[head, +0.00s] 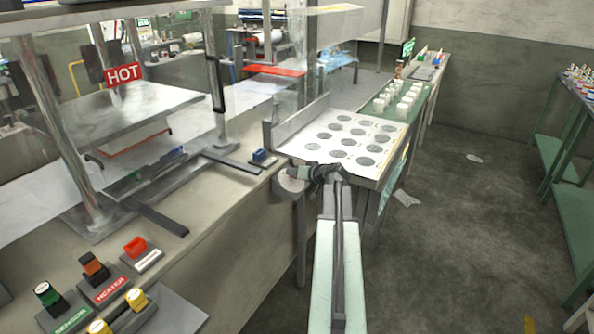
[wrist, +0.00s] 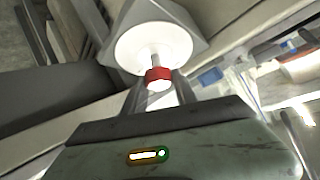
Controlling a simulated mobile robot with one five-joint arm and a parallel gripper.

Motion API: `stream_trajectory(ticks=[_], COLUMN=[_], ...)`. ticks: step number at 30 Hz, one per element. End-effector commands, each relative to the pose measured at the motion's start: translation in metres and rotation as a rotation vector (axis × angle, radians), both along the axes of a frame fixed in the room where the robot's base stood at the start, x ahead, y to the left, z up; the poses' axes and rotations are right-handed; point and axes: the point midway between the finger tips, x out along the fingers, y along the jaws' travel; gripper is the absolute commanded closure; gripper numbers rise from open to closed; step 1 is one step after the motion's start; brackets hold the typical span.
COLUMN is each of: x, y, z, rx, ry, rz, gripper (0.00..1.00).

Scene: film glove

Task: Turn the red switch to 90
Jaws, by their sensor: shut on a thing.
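The red switch (wrist: 157,74) is a small red knob on a short pale stem in front of a round white dial (wrist: 150,45) in the wrist view. My gripper (wrist: 158,86) has its two fingers on either side of the knob and is shut on it. In the head view, my gripper (head: 304,173) is at the pale round dial (head: 291,180) on a grey box at the bench's corner. The red knob is hard to make out there, and I cannot read its angle or any dial marks.
Another red knob (head: 136,246) sits on the bench at lower left, near a green switch (head: 48,294) and yellow knobs. A press with a HOT sign (head: 123,73) stands left. A table with a sheet of grey discs (head: 350,138) lies just behind my gripper.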

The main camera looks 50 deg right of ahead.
Motion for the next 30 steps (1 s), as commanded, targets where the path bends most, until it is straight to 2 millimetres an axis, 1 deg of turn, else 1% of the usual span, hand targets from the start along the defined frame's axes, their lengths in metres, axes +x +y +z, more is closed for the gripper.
stream_trajectory(ticks=[1,21,30], x=[-0.0011,0.0015,0.0018], y=[0.0022,0.0016,0.0015], z=[0.0027,0.0028,0.0013], rx=[0.019,0.324,0.446], ry=[0.006,0.084,0.113], rz=[-0.037,-0.58,-0.792], gripper=[1.0,1.0,1.0])
